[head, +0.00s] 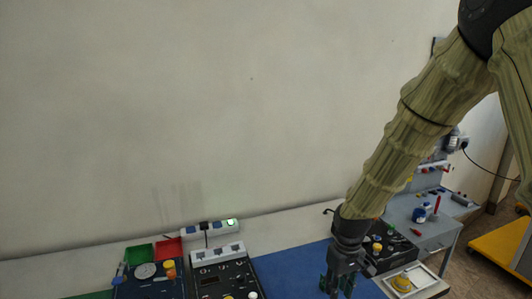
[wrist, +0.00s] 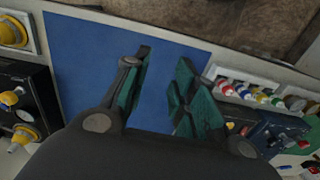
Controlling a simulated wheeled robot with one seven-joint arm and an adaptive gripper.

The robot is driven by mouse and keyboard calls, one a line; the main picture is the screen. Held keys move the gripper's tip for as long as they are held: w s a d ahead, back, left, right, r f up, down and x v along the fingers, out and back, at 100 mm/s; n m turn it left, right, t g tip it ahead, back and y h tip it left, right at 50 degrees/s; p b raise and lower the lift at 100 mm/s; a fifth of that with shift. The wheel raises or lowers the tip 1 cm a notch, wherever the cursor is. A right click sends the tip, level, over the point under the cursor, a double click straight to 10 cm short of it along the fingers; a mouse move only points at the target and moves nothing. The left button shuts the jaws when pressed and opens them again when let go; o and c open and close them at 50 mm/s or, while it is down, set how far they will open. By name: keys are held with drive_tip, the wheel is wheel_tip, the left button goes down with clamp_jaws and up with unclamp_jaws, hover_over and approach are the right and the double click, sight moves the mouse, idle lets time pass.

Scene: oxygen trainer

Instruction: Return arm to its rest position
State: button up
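My arm reaches in from the upper right in the head view, in a greenish-tan sleeve. My gripper (head: 340,286) hangs at its end, pointing down over the right edge of a blue mat (head: 292,268). In the wrist view my gripper (wrist: 160,95) has its two teal fingers well apart. Blue mat (wrist: 90,60) shows between and beside them, and nothing is held. The fingertips look clear of the mat, but their height is hard to tell.
Left of the mat stands a black panel device (head: 225,278), with a green bin (head: 139,254) and red bin (head: 168,248) beyond. A black unit (head: 392,248) and a tray with a yellow part (head: 402,283) are right of my gripper. A wall runs behind.

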drive_tip(key=s+f+b, duration=0.1)
drive_tip(key=s+f, duration=0.1)
drive_tip(key=f, duration=0.3)
drive_tip(key=s+f+m+b, duration=0.1)
drive_tip(key=s+f, duration=0.1)
drive_tip(key=f, duration=0.4)
drive_tip(key=s+f+b, duration=0.1)
drive_tip(key=s+f, duration=0.2)
drive_tip(key=f, duration=0.2)
drive_tip(key=s+d+f+m+b, duration=0.3)
drive_tip(key=s+f+b, duration=0.2)
drive_tip(key=s+f, duration=2)
drive_tip(key=shift+s+b, duration=0.35)
drive_tip(key=shift+s, duration=0.45)
